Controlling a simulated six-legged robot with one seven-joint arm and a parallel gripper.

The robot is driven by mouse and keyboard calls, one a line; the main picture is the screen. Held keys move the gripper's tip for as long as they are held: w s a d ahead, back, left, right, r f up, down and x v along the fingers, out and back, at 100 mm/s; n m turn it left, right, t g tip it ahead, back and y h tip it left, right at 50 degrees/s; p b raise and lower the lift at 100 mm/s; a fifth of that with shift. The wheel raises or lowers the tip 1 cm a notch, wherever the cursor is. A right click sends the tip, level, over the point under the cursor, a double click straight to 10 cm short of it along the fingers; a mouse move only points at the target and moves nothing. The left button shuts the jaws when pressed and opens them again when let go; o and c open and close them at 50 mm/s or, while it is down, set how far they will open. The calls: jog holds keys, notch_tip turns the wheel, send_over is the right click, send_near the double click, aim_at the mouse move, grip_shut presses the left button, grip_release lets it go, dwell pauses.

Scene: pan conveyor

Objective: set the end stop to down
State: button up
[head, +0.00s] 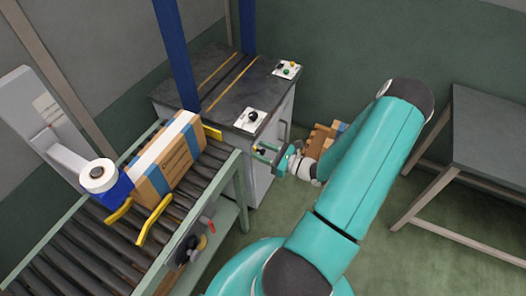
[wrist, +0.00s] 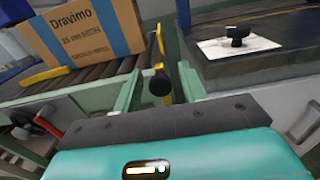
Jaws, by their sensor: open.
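A yellow bar (head: 212,132), which looks like the end stop, stands at the far end of the roller conveyor, beside the carton. In the wrist view it appears as an upright yellow strip (wrist: 161,42) behind a round black knob (wrist: 160,84). The knob looks like its handle, but the joint between them is hidden. My gripper (head: 267,154) is open beside the conveyor's far end. In the wrist view its two fingers (wrist: 158,88) stand either side of the knob, with no clear contact.
A blue-and-brown carton (head: 172,158) sits on the conveyor (head: 75,238). A dark-topped machine (head: 222,85) stands beyond, with a black rotary switch (head: 251,116) and a button panel (head: 287,69). A red-handled lever (head: 211,226) is on the conveyor's side. A grey table (head: 490,135) stands right.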

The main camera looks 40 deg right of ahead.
grip_shut()
jog(key=shift+m, duration=0.3)
jog(key=w+d+f+m, duration=0.1)
jog(key=d+f+m, duration=0.3)
jog(key=m, duration=1.2)
jog(key=shift+w+d+f, duration=0.35)
jog(key=shift+f, duration=0.1)
jog(key=shift+m, duration=0.3)
jog(key=shift+f, duration=0.1)
